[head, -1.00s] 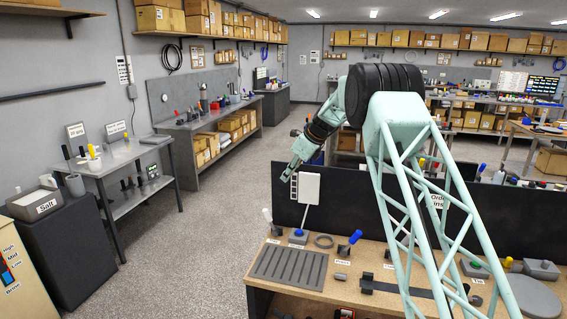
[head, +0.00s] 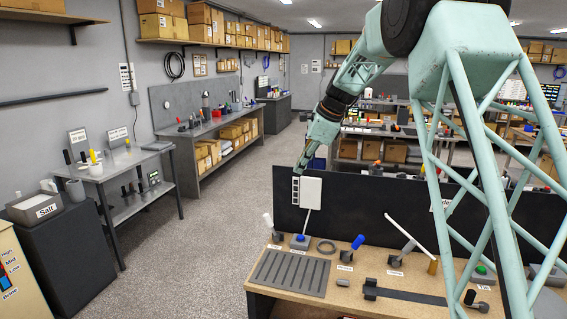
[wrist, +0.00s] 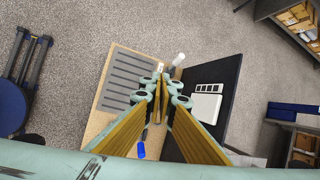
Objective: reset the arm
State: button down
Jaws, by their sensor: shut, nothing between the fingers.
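My gripper (head: 298,173) is at the end of my pale green arm, in the air above the back left part of the wooden workbench (head: 262,268) in the head view. In the wrist view my gripper (wrist: 160,82) points down toward the bench, its fingers together with nothing between them. My arm hides part of the right side of the room.
A black divider panel (head: 340,215) with a white box (head: 311,193) stands along the bench's back edge, close to my gripper. A white rod (head: 405,232) leans on the bench. Grey side tables (head: 120,160) stand at the left. The floor (head: 205,250) between is clear.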

jog(key=s+d+r+n+h+b, duration=0.1)
jog(key=s+d+r+n+b, duration=0.15)
jog(key=s, duration=0.95)
jog(key=s+d+r+n+b, duration=0.1)
jog(key=s+d+r+n, duration=0.25)
jog(key=s, duration=0.75)
jog(key=s+d+r+n+h+b, duration=0.1)
jog(key=s+d+r+n+b, duration=0.15)
jog(key=s, duration=0.95)
jog(key=s+d+f+n+b, duration=0.1)
jog(key=s+d+f+n, duration=0.1)
jog(key=s, duration=1)
jog(key=s+d+f+n+h+b, duration=0.1)
jog(key=s+f+n, duration=0.4)
jog(key=s, duration=0.7)
jog(key=s+d+f+n+h+b, duration=0.1)
jog(key=s+d+f+n+b, duration=0.2)
jog(key=s+f, duration=0.4)
jog(key=s, duration=0.6)
jog(key=shift+d, duration=0.25)
